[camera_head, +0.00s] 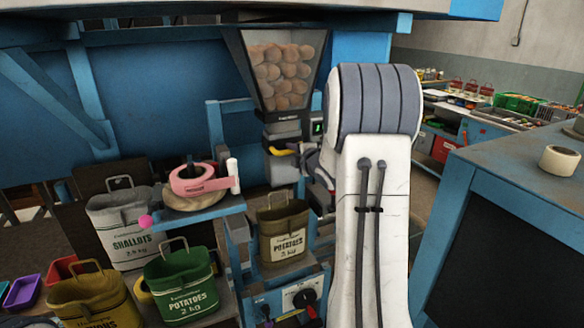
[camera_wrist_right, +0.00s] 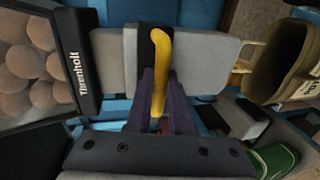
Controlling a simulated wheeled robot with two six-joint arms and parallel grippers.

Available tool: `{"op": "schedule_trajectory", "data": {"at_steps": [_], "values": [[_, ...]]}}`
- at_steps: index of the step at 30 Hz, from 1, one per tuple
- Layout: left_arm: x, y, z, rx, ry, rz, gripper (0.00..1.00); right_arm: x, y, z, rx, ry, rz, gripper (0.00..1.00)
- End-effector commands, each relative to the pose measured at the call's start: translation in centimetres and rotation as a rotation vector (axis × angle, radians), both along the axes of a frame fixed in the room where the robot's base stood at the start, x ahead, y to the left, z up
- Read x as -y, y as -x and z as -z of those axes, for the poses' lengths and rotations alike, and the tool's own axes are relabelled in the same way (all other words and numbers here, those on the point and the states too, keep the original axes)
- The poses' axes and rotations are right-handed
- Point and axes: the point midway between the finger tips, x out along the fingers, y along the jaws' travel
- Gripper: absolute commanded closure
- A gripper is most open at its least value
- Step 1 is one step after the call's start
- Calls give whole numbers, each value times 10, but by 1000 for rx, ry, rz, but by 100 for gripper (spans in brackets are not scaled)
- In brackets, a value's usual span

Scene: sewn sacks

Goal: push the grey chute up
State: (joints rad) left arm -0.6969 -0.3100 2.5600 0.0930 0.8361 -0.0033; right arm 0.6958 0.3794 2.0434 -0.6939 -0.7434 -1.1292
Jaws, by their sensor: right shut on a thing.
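The grey chute (camera_head: 284,173) hangs below the glass-sided hopper of potatoes (camera_head: 280,70). It also shows in the right wrist view (camera_wrist_right: 205,64). A curved yellow handle (camera_head: 281,152) sits across the chute's front on a dark strip; the wrist view shows the handle (camera_wrist_right: 158,92) between my fingers. My right gripper (camera_wrist_right: 159,108) is shut on this handle. In the head view my right arm hides most of that gripper. The chute's lower end is just above the open mouth of an olive potato sack (camera_head: 284,230). My left gripper is in neither view.
A blue stand holds a pink tape dispenser (camera_head: 197,180) left of the chute. A green potato sack (camera_head: 181,285), a pale shallots sack (camera_head: 122,228) and a yellow sack (camera_head: 95,300) stand lower left. A blue bench (camera_head: 500,170) is at right.

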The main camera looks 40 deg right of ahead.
Motion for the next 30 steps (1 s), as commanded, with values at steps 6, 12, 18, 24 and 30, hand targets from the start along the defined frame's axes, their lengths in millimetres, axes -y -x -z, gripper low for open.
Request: {"op": "schedule_trajectory", "data": {"at_steps": [6,12,18,24,30], "values": [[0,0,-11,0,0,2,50,1,-1,-34,9,4,0,100],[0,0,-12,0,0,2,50,1,-1,-39,10,4,0,100],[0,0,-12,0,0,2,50,1,-1,-40,14,5,0,100],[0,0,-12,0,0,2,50,1,-1,-40,13,4,0,50],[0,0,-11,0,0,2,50,1,-1,-36,7,2,0,50]]}}
